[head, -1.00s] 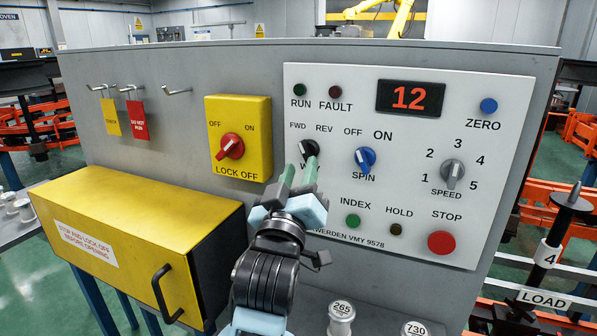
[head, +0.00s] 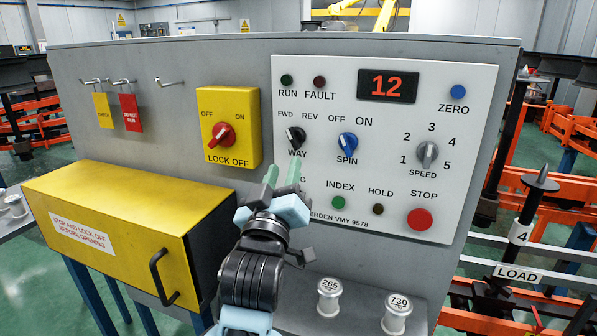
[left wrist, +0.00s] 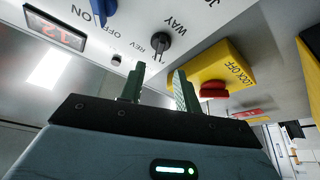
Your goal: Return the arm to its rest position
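My left gripper (head: 283,172) is in front of the lower left part of the white control panel (head: 460,190). Its two green fingers are apart with nothing between them. The black WAY knob (head: 295,138) is just above the fingertips, clear of them in the head view. In the left wrist view the fingers (left wrist: 158,78) stand apart, and the WAY knob (left wrist: 160,42) shows beyond them. My right gripper is in neither view.
A yellow lock-off box (head: 229,115) with a red switch is left of the panel. A yellow cover (head: 120,215) with a black handle juts out at lower left. White cylinders marked 265 (head: 328,298) and 730 (head: 397,316) stand below the panel. A LOAD spindle (head: 530,215) is at right.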

